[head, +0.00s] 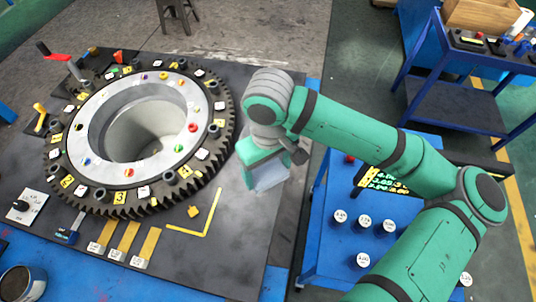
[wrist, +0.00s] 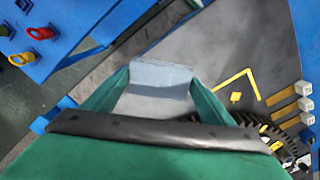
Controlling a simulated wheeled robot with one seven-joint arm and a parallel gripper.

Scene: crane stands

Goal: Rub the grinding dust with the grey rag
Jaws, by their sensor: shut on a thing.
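My gripper (head: 262,168) points down over the grey plate (head: 235,245), just right of the big toothed ring. It is shut on the grey rag (head: 270,178), a pale grey-blue cloth that shows below the fingers. In the wrist view the rag (wrist: 160,76) spans the gap between the two green fingers, with its far edge at or just above the plate (wrist: 225,55). I cannot tell whether it touches the surface. The plate has darker, smudgy patches around the gripper; I cannot clearly pick out the grinding dust among them.
The toothed ring (head: 60,165) with bolts and tags stands left of my gripper. Yellow corner marks (head: 208,222) lie in front. A blue cart (head: 325,245) with white-topped cylinders stands right of the plate. Coloured shackles (wrist: 40,33) show in the wrist view.

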